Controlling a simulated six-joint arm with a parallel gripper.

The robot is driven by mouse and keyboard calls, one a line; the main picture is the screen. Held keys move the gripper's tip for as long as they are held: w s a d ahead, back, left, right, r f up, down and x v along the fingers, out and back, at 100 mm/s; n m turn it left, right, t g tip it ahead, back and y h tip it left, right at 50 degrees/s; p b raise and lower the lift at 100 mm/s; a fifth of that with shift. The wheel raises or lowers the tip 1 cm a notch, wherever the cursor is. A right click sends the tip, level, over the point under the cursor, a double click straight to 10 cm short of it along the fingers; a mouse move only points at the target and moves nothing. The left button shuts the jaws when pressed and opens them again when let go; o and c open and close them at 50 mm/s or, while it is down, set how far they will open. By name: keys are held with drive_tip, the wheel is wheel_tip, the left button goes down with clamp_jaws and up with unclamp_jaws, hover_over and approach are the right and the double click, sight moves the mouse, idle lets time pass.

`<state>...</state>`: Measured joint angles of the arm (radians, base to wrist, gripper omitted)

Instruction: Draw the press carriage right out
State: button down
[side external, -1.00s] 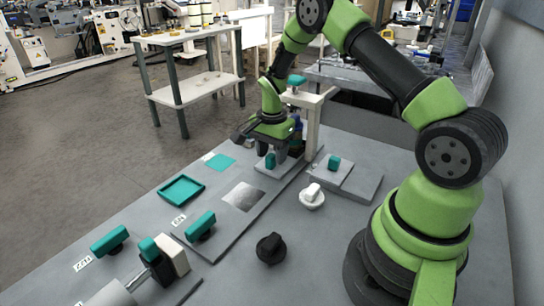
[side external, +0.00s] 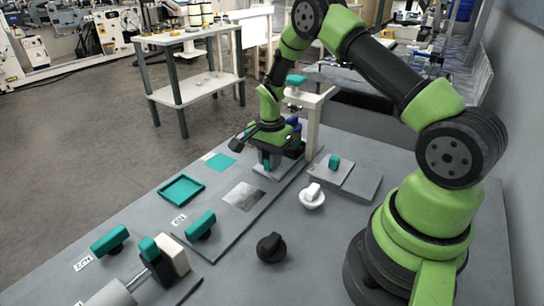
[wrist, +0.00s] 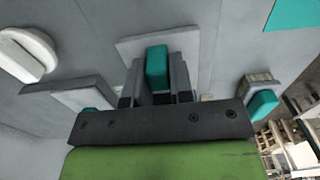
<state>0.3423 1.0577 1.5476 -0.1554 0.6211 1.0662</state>
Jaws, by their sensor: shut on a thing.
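The press carriage (side external: 269,173) is a pale grey plate with an upright teal grip. It lies on the long grey strip in front of the beige press frame (side external: 313,125), which has a teal handle on top. My gripper (side external: 266,161) points down and is shut on the teal grip.
A grey block with a teal knob (side external: 334,161), a white knob (side external: 312,198) and a black knob (side external: 271,247) stand to the right of the strip. A shiny square (side external: 243,196) lies ahead on the strip. A teal tray (side external: 182,189) and teal handle (side external: 200,226) are farther left.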

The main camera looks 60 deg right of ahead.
drive_tip(key=a, duration=1.4)
drive_tip(key=shift+a, duration=0.35)
drive_tip(key=c, duration=1)
unclamp_jaws()
wheel_tip(320, 180, up, 10)
drive_tip(key=shift+r, duration=0.1)
